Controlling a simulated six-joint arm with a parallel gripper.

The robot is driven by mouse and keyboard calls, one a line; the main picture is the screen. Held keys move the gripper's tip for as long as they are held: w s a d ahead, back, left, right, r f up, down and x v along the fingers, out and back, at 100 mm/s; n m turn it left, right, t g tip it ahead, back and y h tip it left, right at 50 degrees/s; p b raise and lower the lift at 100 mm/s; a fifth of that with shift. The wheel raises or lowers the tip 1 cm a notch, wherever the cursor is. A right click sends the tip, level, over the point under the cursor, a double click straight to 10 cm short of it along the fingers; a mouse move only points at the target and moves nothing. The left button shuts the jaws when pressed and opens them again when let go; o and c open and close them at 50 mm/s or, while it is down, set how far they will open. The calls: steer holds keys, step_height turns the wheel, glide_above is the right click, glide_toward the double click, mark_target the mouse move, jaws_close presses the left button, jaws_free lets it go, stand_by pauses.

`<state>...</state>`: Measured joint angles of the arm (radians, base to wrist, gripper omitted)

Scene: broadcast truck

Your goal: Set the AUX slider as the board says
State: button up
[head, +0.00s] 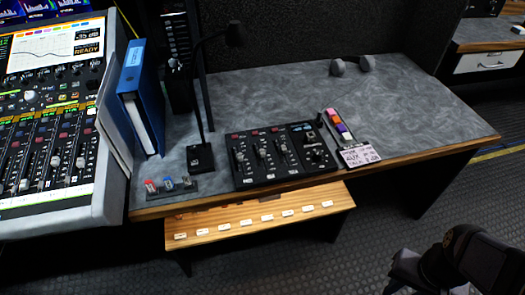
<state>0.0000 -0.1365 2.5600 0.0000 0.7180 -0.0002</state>
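A black slider panel (279,156) lies near the front edge of the grey desk, with several sliders and knobs in side-by-side sections. Its labels are too small to read, so I cannot tell which slider is AUX or its exact setting. Dark links of my arm show at the lower right, well away from the panel. My gripper's fingers cannot be made out.
A desk lamp (202,156) and a blue binder (140,98) stand left of the panel. A large mixing console (48,150) is at far left. Colored blocks (338,124) lie behind the board. A wooden shelf (262,222) juts out below. The desk's right side is clear.

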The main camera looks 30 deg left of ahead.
steer(key=w+a+r+n+t+p, duration=0.1)
steer(key=w+r+p, duration=0.1)
steer(key=r+p, duration=1.3)
steer(key=w+a+r+p, duration=0.2)
steer(key=r+p, duration=1.3)
steer(key=p, duration=0.1)
steer(key=w+a+f+n+t+y+b, duration=0.25)
steer(key=w+a+f+b, duration=0.25)
steer(key=a+f+b, duration=0.4)
steer(key=w+a+f+n+t+y+b, duration=0.1)
steer(key=w+a+f+n+t+b, duration=0.15)
steer(key=w+a+f+b, duration=0.6)
steer(key=s+a+f+n+t+y+b, duration=0.1)
steer(key=a+f+y+b, duration=0.1)
steer(key=a+b, duration=0.2)
steer(key=s+a+f+n+t+y+b, duration=0.1)
steer(key=s+a+f+b, duration=0.1)
steer(key=a, duration=0.6)
steer(key=s+a+f+t+y+b, duration=0.1)
steer(key=s+a+f+y+b, duration=0.1)
steer(key=a+b, duration=0.3)
steer(key=shift+s+a+n+y+b, duration=0.25)
steer(key=shift+a+n+y+b, duration=0.15)
steer(key=shift+a, duration=0.55)
steer(key=shift+s+a+t, duration=0.15)
steer(key=shift+a+t, duration=0.15)
